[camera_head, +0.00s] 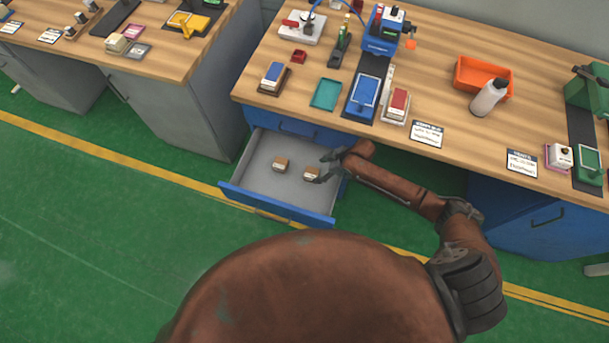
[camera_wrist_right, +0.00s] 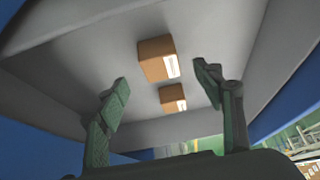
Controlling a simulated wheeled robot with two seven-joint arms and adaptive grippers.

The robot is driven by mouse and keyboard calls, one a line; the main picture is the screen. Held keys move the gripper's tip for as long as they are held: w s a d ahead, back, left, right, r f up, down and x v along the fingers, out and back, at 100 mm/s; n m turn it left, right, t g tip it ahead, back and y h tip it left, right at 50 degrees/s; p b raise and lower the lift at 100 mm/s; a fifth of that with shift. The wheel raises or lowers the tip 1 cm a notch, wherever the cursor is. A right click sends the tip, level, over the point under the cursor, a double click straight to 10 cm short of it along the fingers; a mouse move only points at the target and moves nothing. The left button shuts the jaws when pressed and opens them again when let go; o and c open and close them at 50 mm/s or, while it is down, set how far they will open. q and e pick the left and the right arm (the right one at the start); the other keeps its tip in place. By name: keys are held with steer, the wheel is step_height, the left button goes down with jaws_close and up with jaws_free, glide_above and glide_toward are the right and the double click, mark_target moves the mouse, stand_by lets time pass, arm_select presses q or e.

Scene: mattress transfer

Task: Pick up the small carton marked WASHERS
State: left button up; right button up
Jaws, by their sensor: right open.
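Two small brown cartons with white labels lie apart on the drawer floor in the head view, a left one (camera_head: 281,164) and a right one (camera_head: 311,174). The print on both labels is too small to read, so I cannot tell which is marked WASHERS. My right gripper (camera_head: 324,168) is open inside the drawer, just beside the right carton. The wrist view shows a larger carton (camera_wrist_right: 156,61) and a smaller carton (camera_wrist_right: 173,98) in the space ahead of and between the two spread fingers of the right gripper (camera_wrist_right: 164,77). Nothing is held. My left gripper is out of view.
The open grey drawer (camera_head: 254,184) has a blue front (camera_head: 275,205) and walls close around the gripper. The wooden workbench (camera_head: 440,85) above holds a teal tray (camera_head: 325,94), an orange bin (camera_head: 484,74) and a white bottle (camera_head: 488,98). Green floor is clear at left.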

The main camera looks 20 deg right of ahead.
mark_target(312, 172)
steer(key=b+x, duration=0.2)
steer(key=x, duration=0.5)
steer(key=shift+w+a+f+b, duration=0.1)
steer(key=shift+w+a+b, duration=0.15)
steer(key=shift+b, duration=0.1)
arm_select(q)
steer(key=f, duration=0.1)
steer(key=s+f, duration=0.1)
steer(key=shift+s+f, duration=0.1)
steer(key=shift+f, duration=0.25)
arm_select(e)
steer(key=c, duration=1.3)
steer(key=shift+r, duration=0.2)
